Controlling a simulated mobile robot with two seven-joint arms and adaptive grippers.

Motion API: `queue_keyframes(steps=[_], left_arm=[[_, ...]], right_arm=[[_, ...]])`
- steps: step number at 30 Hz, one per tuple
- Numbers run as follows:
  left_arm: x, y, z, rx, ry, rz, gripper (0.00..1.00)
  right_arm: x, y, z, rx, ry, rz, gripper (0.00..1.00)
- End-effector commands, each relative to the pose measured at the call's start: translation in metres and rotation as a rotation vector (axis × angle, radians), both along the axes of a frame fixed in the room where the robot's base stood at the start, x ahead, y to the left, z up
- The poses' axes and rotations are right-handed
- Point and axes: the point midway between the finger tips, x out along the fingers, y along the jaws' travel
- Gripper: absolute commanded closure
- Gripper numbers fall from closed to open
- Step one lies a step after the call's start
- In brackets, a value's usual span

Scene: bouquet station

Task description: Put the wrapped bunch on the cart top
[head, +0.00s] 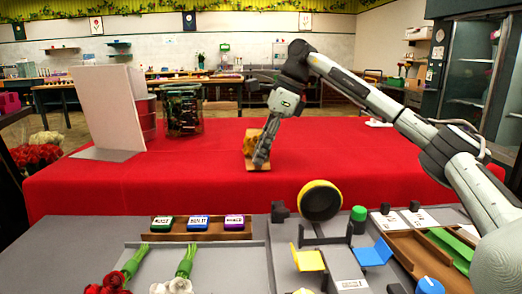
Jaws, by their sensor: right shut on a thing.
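The wrapped bunch (249,146), in tan paper with yellow at its upper end, is at the middle of the red-covered surface (190,172). My right gripper (261,158) comes down over it from the upper right and is shut on it, hiding much of its right side. The bunch looks to be at or very close to the red cloth; I cannot tell whether it touches. I cannot tell for certain which surface is the cart top. My left gripper is not in view.
A white upright panel (107,105) and a dark glass container (182,110) stand at the red surface's left. The near grey worktop (220,272) holds a yellow-rimmed ring (320,200), stamp pads (198,222) and flower stems (135,262). Red cloth is clear either side of the bunch.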

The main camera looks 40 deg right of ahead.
Motion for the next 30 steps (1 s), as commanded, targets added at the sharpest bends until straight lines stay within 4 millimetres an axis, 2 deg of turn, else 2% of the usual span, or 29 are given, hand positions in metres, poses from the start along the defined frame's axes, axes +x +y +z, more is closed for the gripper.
queue_keyframes(steps=[13,14,19,26,30], left_arm=[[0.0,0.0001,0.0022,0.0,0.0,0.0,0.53],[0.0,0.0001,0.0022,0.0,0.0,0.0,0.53],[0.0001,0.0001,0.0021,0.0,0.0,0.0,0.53],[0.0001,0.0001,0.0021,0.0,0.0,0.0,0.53],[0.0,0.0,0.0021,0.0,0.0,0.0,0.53]], right_arm=[[0.0001,-0.0001,-0.0018,0.0,-0.001,0.0,1.0],[0.0001,-0.0001,-0.0018,0.0,-0.001,0.0,0.8],[0.0001,0.0,-0.0019,0.0,-0.001,0.0,0.58],[0.0001,0.0,-0.0022,0.001,-0.001,0.0,0.56],[0.0,0.0,-0.0027,0.0,0.0,0.0,0.39]])
